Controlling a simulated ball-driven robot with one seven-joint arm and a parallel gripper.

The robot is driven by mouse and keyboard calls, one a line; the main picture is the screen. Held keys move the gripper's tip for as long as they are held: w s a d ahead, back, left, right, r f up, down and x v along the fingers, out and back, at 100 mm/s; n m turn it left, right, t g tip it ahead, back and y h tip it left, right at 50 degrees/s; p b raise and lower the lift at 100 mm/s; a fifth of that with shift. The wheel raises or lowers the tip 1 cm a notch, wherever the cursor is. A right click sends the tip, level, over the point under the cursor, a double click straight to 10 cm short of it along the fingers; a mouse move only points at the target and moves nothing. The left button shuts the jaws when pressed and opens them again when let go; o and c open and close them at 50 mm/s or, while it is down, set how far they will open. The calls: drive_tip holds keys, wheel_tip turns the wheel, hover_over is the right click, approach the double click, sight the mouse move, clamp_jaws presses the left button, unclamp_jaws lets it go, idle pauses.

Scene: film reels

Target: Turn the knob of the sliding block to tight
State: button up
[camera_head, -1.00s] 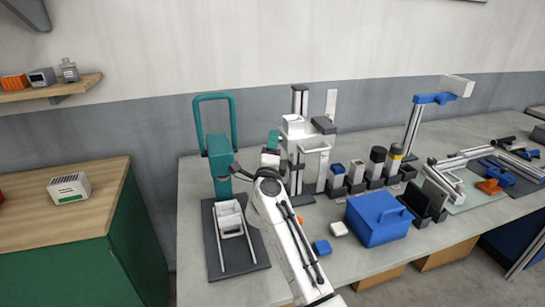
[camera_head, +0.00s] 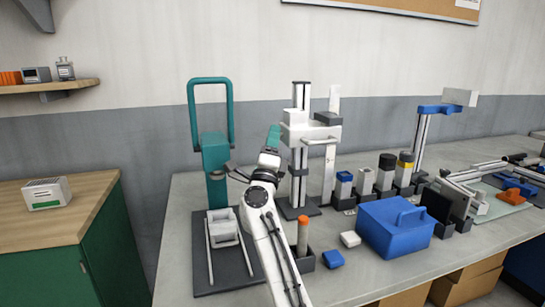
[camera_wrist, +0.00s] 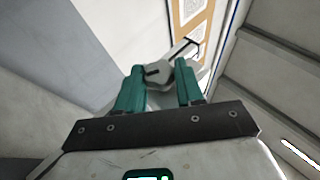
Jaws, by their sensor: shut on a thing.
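The sliding block (camera_head: 310,130) is a white carriage on an upright grey rail post, at the middle of the bench in the head view. My gripper (camera_head: 274,135) reaches up to its left side with its teal fingers. In the wrist view my gripper (camera_wrist: 159,76) is shut on the grey knob (camera_wrist: 157,72), with one teal finger on each side. A short dark mark shows on the knob's face. The knob is hidden behind the fingers in the head view, and I cannot tell its tightness.
A teal press (camera_head: 215,160) stands on a dark plate to the left. A blue box (camera_head: 393,235), an orange-topped cylinder (camera_head: 303,235) and several small blocks stand to the right. A second rail with a blue arm (camera_head: 440,108) stands farther right. The bench front is partly clear.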

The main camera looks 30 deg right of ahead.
drive_tip(key=shift+f+h+b, duration=0.2)
drive_tip(key=shift+h+b, duration=0.1)
drive_tip(key=shift+b, duration=0.55)
drive_tip(key=o, duration=1)
drive_tip(key=shift+r, duration=0.1)
drive_tip(key=shift+o, duration=0.2)
drive_tip(key=v, duration=1.1)
drive_tip(key=shift+w+r, duration=0.1)
